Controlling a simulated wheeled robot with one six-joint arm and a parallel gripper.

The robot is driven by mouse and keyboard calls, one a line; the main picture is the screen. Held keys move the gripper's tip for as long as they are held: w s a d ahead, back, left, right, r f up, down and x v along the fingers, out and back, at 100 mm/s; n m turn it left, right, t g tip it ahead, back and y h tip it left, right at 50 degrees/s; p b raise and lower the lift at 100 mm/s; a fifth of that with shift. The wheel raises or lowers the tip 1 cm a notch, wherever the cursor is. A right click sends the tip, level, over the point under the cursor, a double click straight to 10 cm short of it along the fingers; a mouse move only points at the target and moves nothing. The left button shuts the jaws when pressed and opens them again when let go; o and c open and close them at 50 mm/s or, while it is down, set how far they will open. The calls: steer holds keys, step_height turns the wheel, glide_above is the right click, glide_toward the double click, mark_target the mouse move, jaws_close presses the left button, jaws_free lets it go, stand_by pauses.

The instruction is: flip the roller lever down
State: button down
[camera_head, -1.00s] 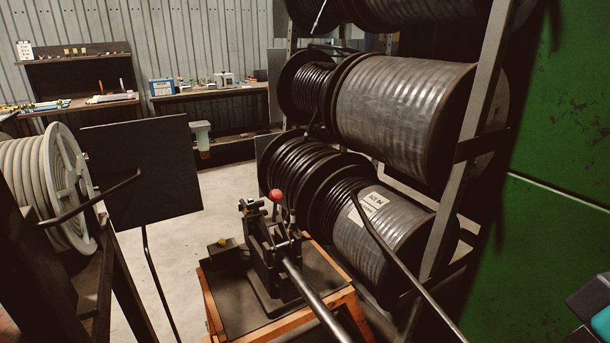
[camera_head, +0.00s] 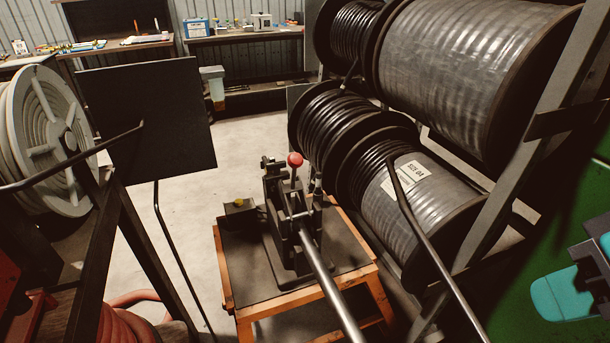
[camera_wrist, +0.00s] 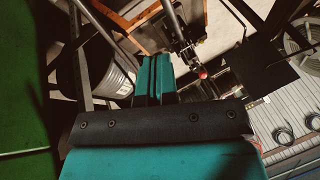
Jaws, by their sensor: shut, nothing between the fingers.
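The crimper machine (camera_head: 285,220) is a dark metal device on a small orange-framed stand. A short lever with a red ball knob (camera_head: 295,160) stands up from its top. A long metal bar (camera_head: 332,290) runs from the machine toward me. In the wrist view the red knob (camera_wrist: 203,73) shows right of my gripper (camera_wrist: 154,60), beyond the fingertips. My gripper's teal and black fingers are shut, with nothing between them. They are apart from the knob. In the head view only teal and grey parts of my arm show at the lower right; the fingertips cannot be made out.
Large hose spools (camera_head: 465,60) fill a rack with slanted metal posts on the right. A black panel (camera_head: 145,120) and a pale reel (camera_head: 45,140) stand at left. A green surface (camera_wrist: 22,80) lies left in the wrist view. Floor is open behind the stand.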

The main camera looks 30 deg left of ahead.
steer(key=w+a+f+m+t+y+b, duration=0.3)
steer(key=w+a+f+m+b, duration=0.1)
steer(key=a, duration=0.4)
steer(key=w+a+f+m+t+y+b, duration=0.3)
steer(key=w+a+f+m+y+b, duration=0.1)
steer(key=w+a+f+b, duration=0.1)
steer(key=w+a+f+m+t+y+b, duration=0.3)
steer(key=w+a+f+m+b, duration=0.1)
steer(key=a, duration=0.8)
steer(key=w+f+b, duration=0.1)
steer(key=w+b, duration=0.1)
steer(key=w, duration=0.1)
steer(key=shift+w+m+t+y, duration=0.2)
steer(key=shift+m+t+y, duration=0.1)
steer(key=shift+m+t, duration=0.1)
steer(key=shift+a+f, duration=0.1)
